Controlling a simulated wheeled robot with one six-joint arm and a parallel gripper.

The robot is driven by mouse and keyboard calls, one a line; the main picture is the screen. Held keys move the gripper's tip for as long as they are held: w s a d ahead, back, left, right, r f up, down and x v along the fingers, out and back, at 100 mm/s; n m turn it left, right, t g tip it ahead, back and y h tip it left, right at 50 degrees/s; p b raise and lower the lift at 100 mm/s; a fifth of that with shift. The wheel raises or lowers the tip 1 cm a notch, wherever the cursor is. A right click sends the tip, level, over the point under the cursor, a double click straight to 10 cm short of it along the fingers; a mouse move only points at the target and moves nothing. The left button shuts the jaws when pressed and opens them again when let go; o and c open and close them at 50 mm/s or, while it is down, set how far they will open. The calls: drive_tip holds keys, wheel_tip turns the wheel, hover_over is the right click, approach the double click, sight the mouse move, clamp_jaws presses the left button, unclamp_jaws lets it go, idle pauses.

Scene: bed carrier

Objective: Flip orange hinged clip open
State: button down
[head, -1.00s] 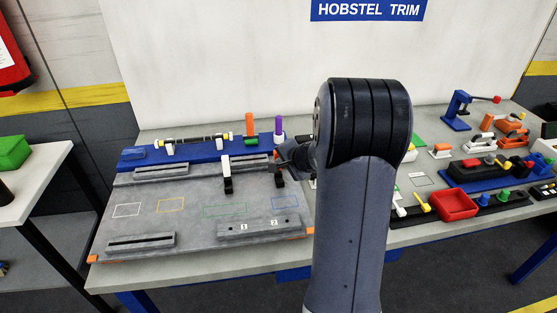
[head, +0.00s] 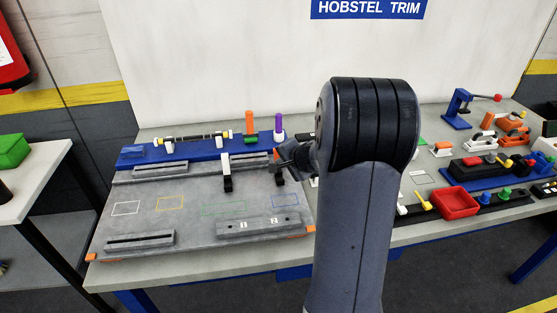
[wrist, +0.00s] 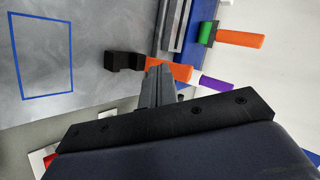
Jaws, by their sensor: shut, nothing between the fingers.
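The orange clip shows in the wrist view as an orange arm (wrist: 176,71) next to a black bracket (wrist: 125,62) on the grey plate. My gripper (wrist: 158,72) is shut and empty. Its fingertips are right at the orange arm, near its bracket end; I cannot tell whether they touch it. In the head view my gripper (head: 279,166) is at the upper part of the bracket.
A similar clip with a white arm (head: 226,163) stands left of it on the grey plate (head: 150,226). An orange handle (head: 249,123) and a purple handle (head: 278,124) stand upright behind. A red tray (head: 457,203) and several fixtures lie to the right.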

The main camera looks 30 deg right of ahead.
drive_tip(key=shift+s+a, duration=0.15)
drive_tip(key=shift+s, duration=0.35)
drive_tip(key=shift+s+a+f+b, duration=0.1)
drive_tip(key=shift+s+a+b, duration=0.15)
drive_tip(key=shift+s+b, duration=0.4)
drive_tip(key=shift+s+a+r+b, duration=0.1)
drive_tip(key=shift+s+a+b, duration=0.2)
drive_tip(key=shift+s, duration=0.65)
drive_tip(key=shift+s+a+f+b, duration=0.1)
drive_tip(key=shift+s+a+b, duration=0.05)
drive_tip(key=shift+s+b, duration=0.55)
drive_tip(key=shift+s, duration=0.1)
